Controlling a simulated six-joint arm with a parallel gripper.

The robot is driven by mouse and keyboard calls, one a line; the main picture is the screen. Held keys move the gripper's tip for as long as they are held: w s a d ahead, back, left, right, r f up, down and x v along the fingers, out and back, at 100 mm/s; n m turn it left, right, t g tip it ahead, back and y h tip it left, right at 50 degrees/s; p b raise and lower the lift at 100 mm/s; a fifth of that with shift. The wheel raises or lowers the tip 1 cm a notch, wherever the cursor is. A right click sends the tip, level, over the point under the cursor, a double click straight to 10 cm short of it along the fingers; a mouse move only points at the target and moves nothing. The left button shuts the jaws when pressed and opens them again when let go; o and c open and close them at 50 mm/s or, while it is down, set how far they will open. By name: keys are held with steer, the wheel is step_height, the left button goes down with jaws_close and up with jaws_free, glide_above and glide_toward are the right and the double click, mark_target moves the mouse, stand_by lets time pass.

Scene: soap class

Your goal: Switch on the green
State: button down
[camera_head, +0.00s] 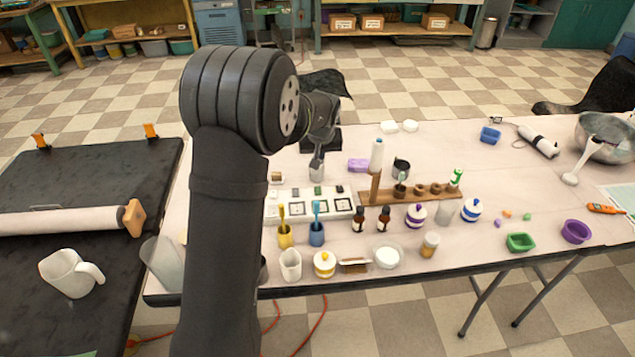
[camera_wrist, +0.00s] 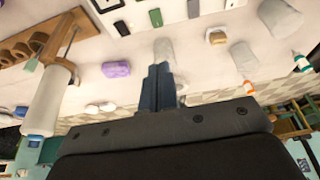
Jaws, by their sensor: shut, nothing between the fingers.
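A white switch panel (camera_head: 288,211) lies on the table with small switches along its back edge. One of them is a green switch (camera_head: 318,190), with a dark switch (camera_head: 339,188) to its right and a pale one to its left. In the wrist view the green switch (camera_wrist: 155,17) shows at the top, beside a dark one (camera_wrist: 120,27). My gripper (camera_head: 317,174) is above the table behind the panel, apart from the green switch. Its fingers (camera_wrist: 158,68) are together and hold nothing. Whether the switch is on or off is too small to tell.
A purple block (camera_head: 358,165) lies right of my gripper, near a wooden rack (camera_head: 411,197) and a tall white roll (camera_head: 376,155). Brushes in yellow and blue cups, brown bottles and jars stand in front of the panel. A pale translucent cup (camera_wrist: 163,48) shows beyond my fingertips.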

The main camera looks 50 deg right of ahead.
mark_target(317, 189)
steer(key=x, duration=1.4)
steer(key=shift+s+a+f, duration=0.1)
steer(key=shift+s+a, duration=0.25)
steer(key=shift+w+d+f, duration=0.1)
steer(key=shift+f, duration=0.1)
steer(key=shift+s+a, duration=0.6)
